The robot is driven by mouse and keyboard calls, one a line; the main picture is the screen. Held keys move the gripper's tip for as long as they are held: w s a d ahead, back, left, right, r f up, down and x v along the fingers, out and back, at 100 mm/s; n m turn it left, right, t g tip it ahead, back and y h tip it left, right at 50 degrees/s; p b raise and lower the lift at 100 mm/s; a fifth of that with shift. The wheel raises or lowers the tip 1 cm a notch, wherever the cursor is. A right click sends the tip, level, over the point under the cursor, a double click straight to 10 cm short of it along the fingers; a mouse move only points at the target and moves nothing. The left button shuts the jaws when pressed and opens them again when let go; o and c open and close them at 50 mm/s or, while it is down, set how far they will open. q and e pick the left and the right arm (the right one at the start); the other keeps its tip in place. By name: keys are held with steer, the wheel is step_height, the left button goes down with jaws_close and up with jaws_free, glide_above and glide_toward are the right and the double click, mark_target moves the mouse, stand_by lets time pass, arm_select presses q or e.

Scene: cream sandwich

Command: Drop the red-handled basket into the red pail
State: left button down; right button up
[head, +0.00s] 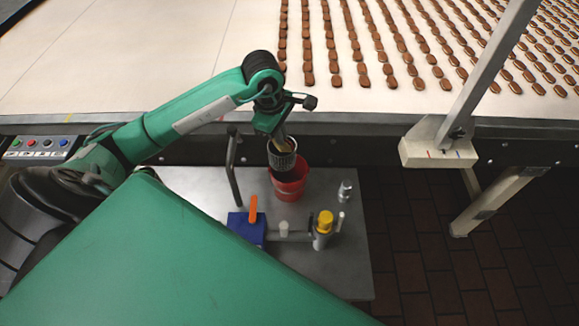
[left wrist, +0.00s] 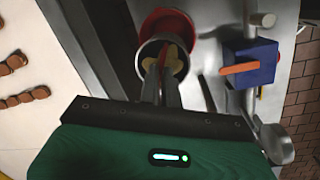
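The basket (head: 283,162) is a dark, mesh-like cylinder in the head view, at the mouth of the red pail (head: 290,188). In the left wrist view the round basket (left wrist: 145,55) overlaps the pail (left wrist: 170,17), with yellowish contents and a bit of red handle visible inside. My left gripper (head: 284,139) points down at the basket. Its fingers (left wrist: 161,78) are close together at the red handle and appear closed on it. How deep the basket sits in the pail cannot be told. My right gripper is not in view.
The pail stands on a grey metal table (head: 340,262). Nearby are a blue box with an orange lever (head: 246,227), a yellow-capped fitting (head: 324,222) and a small metal cylinder (head: 345,191). A bent metal bar (head: 233,170) rises left of the pail. Behind runs a conveyor (head: 200,35) with brown sandwich biscuits.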

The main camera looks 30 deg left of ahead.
arm_select(q)
steer(key=c, duration=1.5)
jaws_free()
steer(key=shift+c, duration=0.2)
step_height(320, 180, up, 14)
steer(key=s+a+b, duration=0.1)
steer(key=s+b, duration=0.1)
steer(key=b, duration=0.1)
steer(key=shift+a+f, duration=0.15)
steer(key=shift+f, duration=0.05)
